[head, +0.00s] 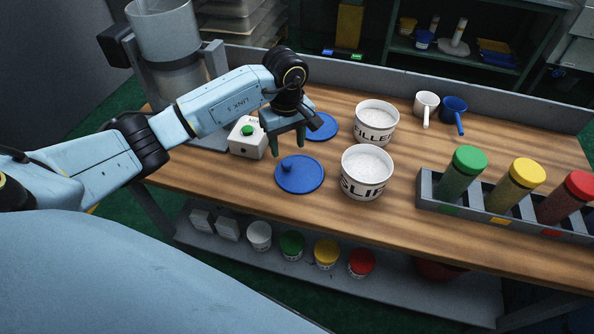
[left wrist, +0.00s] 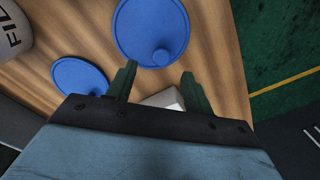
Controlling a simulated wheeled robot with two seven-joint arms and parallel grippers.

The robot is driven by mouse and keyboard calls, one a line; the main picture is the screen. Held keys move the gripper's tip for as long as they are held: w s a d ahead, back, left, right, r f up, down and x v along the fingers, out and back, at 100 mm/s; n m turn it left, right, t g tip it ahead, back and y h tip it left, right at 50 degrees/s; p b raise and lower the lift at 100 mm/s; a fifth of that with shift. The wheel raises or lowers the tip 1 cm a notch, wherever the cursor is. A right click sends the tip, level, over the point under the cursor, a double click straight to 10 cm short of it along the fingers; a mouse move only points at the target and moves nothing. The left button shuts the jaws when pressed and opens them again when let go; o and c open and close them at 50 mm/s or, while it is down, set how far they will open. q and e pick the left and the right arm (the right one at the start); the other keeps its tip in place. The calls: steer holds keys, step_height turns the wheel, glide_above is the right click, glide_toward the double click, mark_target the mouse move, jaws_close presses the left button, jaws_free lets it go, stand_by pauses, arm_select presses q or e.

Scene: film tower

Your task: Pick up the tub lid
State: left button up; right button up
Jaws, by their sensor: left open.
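Two round blue lids lie flat on the wooden bench. The nearer lid (head: 305,180) has a small knob and shows at the top of the left wrist view (left wrist: 145,25). The farther lid (head: 325,124) is partly hidden behind my gripper and lies at left in the wrist view (left wrist: 78,78). My left gripper (head: 287,150) is open and empty, fingers pointing down, just behind the nearer lid and apart from it. In the wrist view its fingertips (left wrist: 158,78) frame bare wood below the knob. My right gripper is not in view.
White tubs SLIP (head: 365,187) and FILLER (head: 376,124) stand right of the lids. A white box with a green button (head: 243,145) is close left of my gripper. A grey rack (head: 428,190) holds coloured bottles at right. Cups (head: 426,103) stand behind.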

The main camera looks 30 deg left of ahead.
mark_target(287, 162)
arm_select(q)
steer(key=f, duration=0.6)
steer(key=shift+a+f, duration=0.2)
steer(key=shift+f, duration=0.1)
steer(key=c, duration=1.1)
